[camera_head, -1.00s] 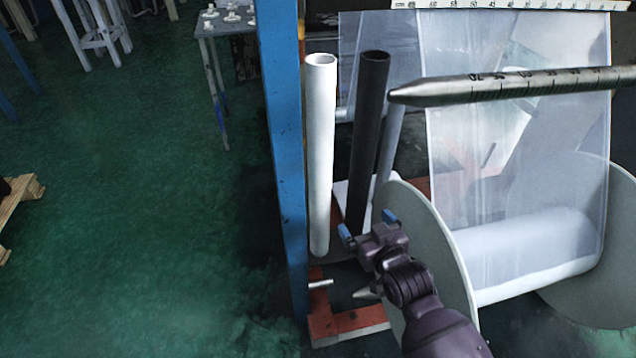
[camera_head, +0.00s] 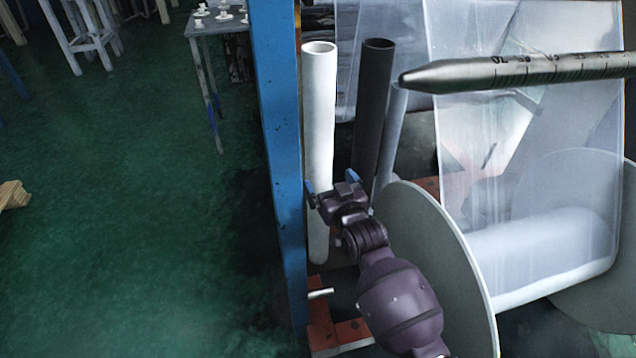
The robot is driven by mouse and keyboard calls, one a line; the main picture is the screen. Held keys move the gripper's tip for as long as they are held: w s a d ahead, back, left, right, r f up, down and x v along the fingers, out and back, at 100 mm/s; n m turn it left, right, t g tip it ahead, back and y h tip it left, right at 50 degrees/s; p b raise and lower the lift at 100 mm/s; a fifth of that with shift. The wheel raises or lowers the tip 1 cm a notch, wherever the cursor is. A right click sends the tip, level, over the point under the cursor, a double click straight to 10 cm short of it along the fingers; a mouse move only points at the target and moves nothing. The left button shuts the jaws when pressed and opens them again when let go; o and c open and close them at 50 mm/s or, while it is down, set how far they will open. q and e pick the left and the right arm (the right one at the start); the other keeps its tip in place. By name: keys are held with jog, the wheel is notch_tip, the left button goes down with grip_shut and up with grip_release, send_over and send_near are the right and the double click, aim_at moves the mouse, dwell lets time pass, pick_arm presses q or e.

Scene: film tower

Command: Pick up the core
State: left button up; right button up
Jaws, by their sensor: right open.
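A white tubular core (camera_head: 319,120) stands upright just right of the blue post, its hollow top open. A black tube (camera_head: 373,100) stands upright to its right, and a grey tube (camera_head: 392,130) is partly hidden behind that one. My left gripper is not in view.
A blue post (camera_head: 275,150) stands close on the left. A large grey disc (camera_head: 440,250) of the film roll stands close to my right arm. A pointed metal shaft (camera_head: 500,74) crosses at upper right before the clear film (camera_head: 530,120).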

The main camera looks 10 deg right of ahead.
aim_at(324, 175)
jog(key=shift+w+a+f+b, duration=0.15)
jog(key=shift+w+b, duration=0.1)
jog(key=shift+w, duration=0.6)
jog(key=shift+w+a+b, duration=0.2)
jog(key=shift+w+b, duration=0.05)
jog(key=shift+w, duration=0.55)
jog(key=shift+w+a+f+b, duration=0.15)
jog(key=shift+w+b, duration=0.1)
jog(key=shift+w, duration=0.6)
jog(key=shift+w+r, duration=0.3)
jog(key=shift+w, duration=0.15)
jog(key=shift+r, duration=0.1)
jog(key=c, duration=1.7)
